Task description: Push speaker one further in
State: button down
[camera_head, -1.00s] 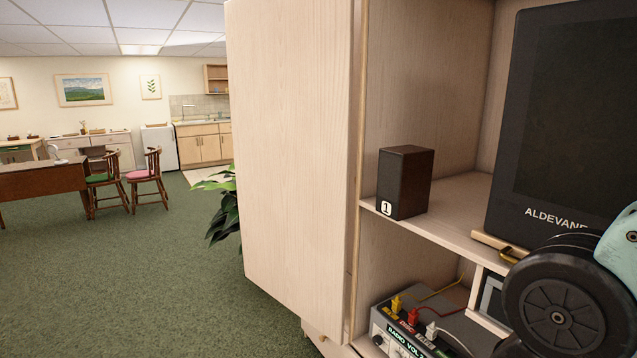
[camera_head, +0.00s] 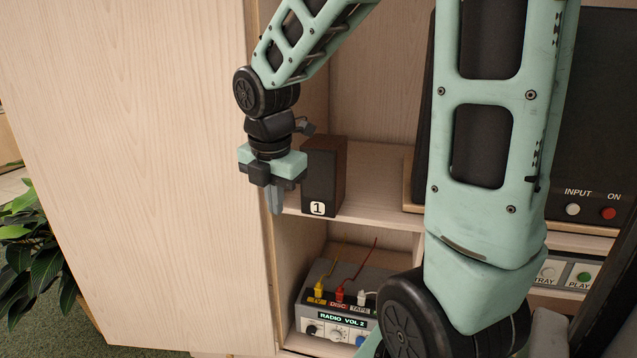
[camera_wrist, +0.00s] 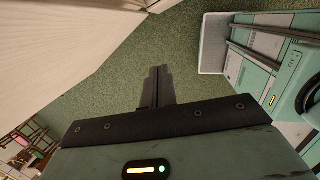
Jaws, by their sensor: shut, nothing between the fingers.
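Speaker one (camera_head: 322,180) is a dark brown upright box with a white "1" label at its lower front. It stands at the front left of the upper shelf (camera_head: 375,205), close to the shelf's front edge. My gripper (camera_head: 275,200) points downward just left of the speaker and in front of the shelf, its fingers shut and empty. In the head view I cannot tell whether it touches the speaker. In the wrist view the closed fingers (camera_wrist: 157,88) point over green carpet, and the speaker does not show.
A wooden cabinet door or side panel (camera_head: 150,150) stands close on the left. A radio unit (camera_head: 335,315) with coloured plugs sits in the compartment below. A plant (camera_head: 35,250) is at far left.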

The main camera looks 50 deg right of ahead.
aim_at(318, 194)
jog(key=d+r+n+p, duration=0.1)
jog(key=d+r+n, duration=0.25)
jog(key=d, duration=0.65)
jog(key=shift+h, duration=0.4)
jog(key=d+f, duration=0.1)
jog(key=f, duration=0.2)
jog(key=w+d+f, duration=0.1)
jog(key=d+f, duration=0.1)
jog(key=f, duration=0.1)
jog(key=d+f+p, duration=0.1)
jog(key=f, duration=0.2)
jog(key=shift+w+d, duration=0.3)
jog(key=shift+d, duration=0.05)
jog(key=shift+w+d+f, duration=0.1)
jog(key=shift+w+d, duration=0.15)
jog(key=shift+d, duration=0.2)
